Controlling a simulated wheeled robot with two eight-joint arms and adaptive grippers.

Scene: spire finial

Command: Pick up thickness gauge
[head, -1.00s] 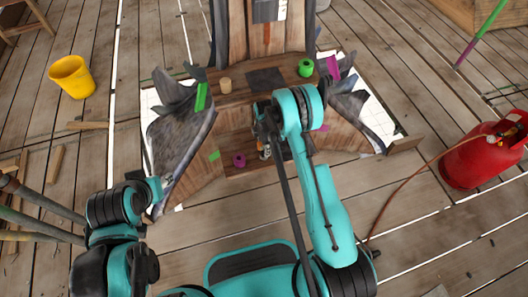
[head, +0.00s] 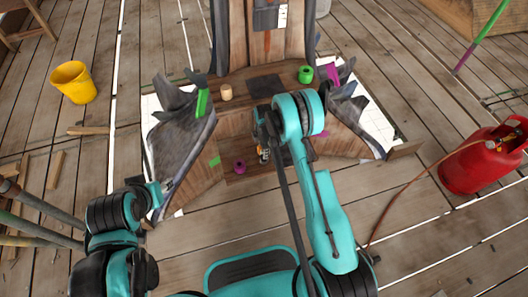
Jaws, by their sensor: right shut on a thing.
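My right gripper (head: 263,148) is over the lower wooden shelf in the middle of the head view. It is shut on a small orange and dark thing (head: 265,155), partly hidden by the gripper and arm. It may be the thickness gauge, but it is too small and covered to be sure. My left gripper (head: 163,187) is at the left, beside the grey left wing of the wooden structure. Its fingers are too small to read.
On the structure are a magenta roll (head: 239,167), a green roll (head: 305,74), a tan cylinder (head: 226,92) and a dark flat sheet (head: 266,86). A yellow bucket (head: 73,82) stands at the left.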

